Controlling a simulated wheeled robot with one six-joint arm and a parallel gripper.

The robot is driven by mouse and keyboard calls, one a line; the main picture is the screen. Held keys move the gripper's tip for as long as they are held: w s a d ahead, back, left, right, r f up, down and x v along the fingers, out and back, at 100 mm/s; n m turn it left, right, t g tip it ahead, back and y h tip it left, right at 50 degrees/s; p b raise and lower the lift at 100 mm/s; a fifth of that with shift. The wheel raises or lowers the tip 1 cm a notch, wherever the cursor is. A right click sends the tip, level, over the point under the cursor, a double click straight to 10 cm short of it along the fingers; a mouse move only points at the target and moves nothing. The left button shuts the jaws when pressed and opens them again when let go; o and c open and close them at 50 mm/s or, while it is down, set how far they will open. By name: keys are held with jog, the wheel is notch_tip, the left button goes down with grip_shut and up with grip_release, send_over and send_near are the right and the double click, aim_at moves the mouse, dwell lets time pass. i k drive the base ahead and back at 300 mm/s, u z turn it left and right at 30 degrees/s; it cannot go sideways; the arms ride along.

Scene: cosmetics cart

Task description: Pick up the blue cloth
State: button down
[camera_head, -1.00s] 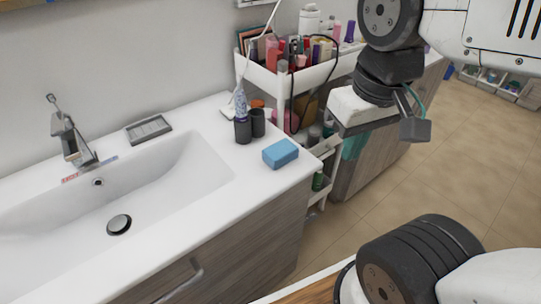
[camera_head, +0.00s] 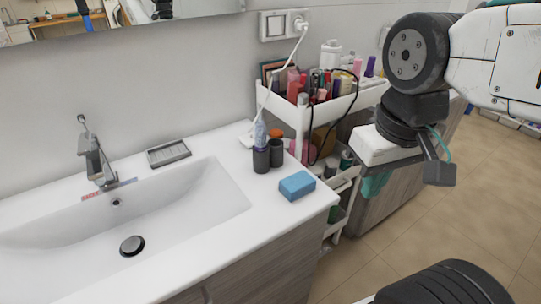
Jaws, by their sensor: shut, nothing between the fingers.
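A blue block-shaped item (camera_head: 297,186) lies on the white counter near its right front corner. It looks like a sponge or a thickly folded cloth, and it is the only blue thing of that kind on the counter. My gripper (camera_head: 374,188) hangs below my wrist to the right of it, past the counter's edge. Its white body and teal fingers show, and the fingers are shut and empty. A clear gap separates the gripper from the blue item.
Two dark cups (camera_head: 268,156) stand just behind the blue item, one holding a toothbrush-like item. A white cart (camera_head: 300,114) full of cosmetics stands behind. The sink basin (camera_head: 175,205) and faucet (camera_head: 92,160) are left. A soap dish (camera_head: 168,154) sits near the wall.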

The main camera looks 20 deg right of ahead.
aim_at(296, 185)
jog(key=z, duration=2.15)
jog(key=k, duration=1.1)
jog(key=u, duration=1.05)
jog(key=i, duration=0.5)
jog(key=u, duration=0.1)
